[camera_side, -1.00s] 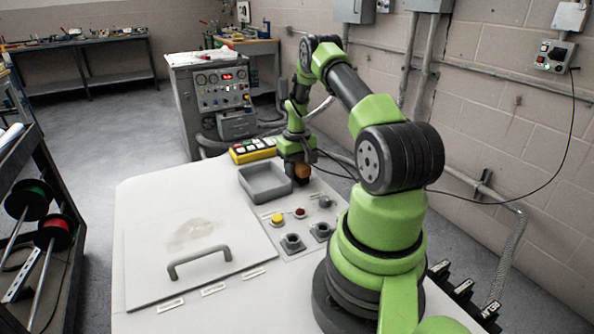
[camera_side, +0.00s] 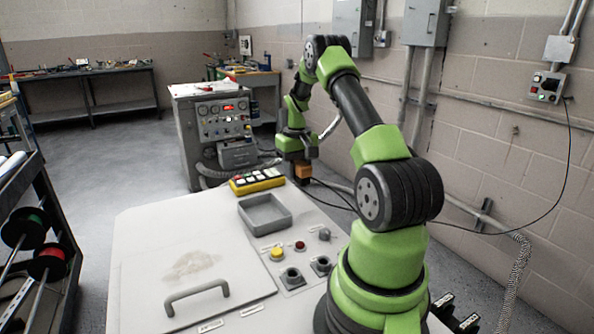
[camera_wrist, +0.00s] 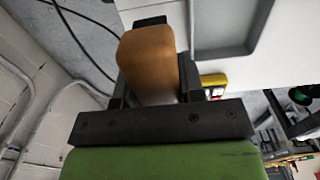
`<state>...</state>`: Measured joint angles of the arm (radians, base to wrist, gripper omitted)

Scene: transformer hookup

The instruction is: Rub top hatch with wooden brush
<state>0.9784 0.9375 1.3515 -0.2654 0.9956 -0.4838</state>
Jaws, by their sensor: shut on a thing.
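The wooden brush (camera_side: 303,171) is an orange-brown block in my gripper (camera_side: 302,180), held above the far right edge of the white cabinet top. In the wrist view the brush (camera_wrist: 150,62) sits between the dark fingers of my gripper (camera_wrist: 155,85), which is shut on it. Its bristles cannot be made out clearly. The top hatch (camera_side: 150,275) is a flat pale panel at the near left of the cabinet top. It is closed, with a grey handle (camera_side: 197,291) and a brownish smudge (camera_side: 192,264) on it. My gripper is well apart from the hatch, beyond the tray.
An empty grey tray (camera_side: 243,221) lies between my gripper and the hatch. A yellow button box (camera_side: 257,181) stands at the far edge. Yellow and red buttons (camera_side: 277,253) and grey sockets (camera_side: 292,278) lie right of the hatch. The space above the hatch is clear.

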